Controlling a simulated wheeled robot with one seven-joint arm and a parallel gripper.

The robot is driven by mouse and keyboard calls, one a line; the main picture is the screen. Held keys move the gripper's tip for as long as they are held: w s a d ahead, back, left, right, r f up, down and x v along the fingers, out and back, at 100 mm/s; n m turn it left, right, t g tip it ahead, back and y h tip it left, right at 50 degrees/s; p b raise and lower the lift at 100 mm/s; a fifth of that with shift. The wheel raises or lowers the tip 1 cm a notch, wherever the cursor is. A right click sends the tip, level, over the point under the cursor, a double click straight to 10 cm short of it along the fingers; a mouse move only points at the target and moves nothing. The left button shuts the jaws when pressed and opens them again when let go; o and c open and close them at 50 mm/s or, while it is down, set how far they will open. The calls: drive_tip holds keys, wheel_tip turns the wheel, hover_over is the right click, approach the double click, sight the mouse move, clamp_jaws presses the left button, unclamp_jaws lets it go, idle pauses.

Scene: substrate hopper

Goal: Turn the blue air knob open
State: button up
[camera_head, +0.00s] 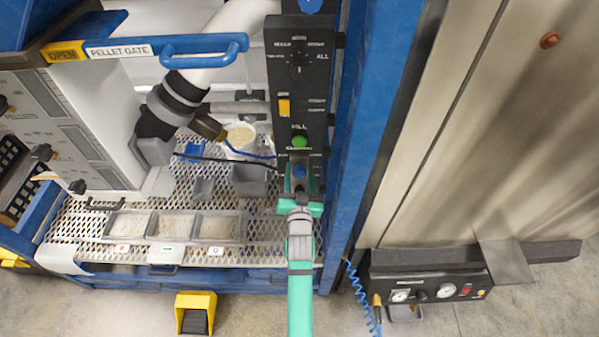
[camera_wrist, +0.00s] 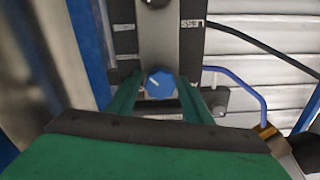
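The blue air knob (camera_wrist: 160,83) is round with a pale pointer mark, on a grey and black panel in the wrist view. It shows small in the camera_head view (camera_head: 299,172) at the lower end of the black control panel (camera_head: 297,70). My gripper (camera_wrist: 160,92) has green fingers spread on either side of the knob, with a visible gap on each side. In the camera_head view my green gripper (camera_head: 300,188) is at the panel's lower end and hides part of it. How deep the fingertips reach around the knob is hard to tell.
A green button (camera_head: 299,142) and a yellow switch (camera_head: 284,106) are above the knob. A blue hose (camera_wrist: 245,85) runs to its right in the wrist view. A blue post (camera_head: 362,130) stands close on the right. A mesh shelf with grey bins (camera_head: 204,187) lies left.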

drive_tip(key=c, duration=0.7)
drive_tip(key=shift+n, duration=0.3)
drive_tip(key=n, duration=0.3)
drive_tip(key=shift+a, duration=0.15)
drive_tip(key=n, duration=0.9)
drive_tip(key=shift+a+f, duration=0.1)
drive_tip(key=shift+f+n, duration=0.1)
drive_tip(key=shift+n, duration=1.7)
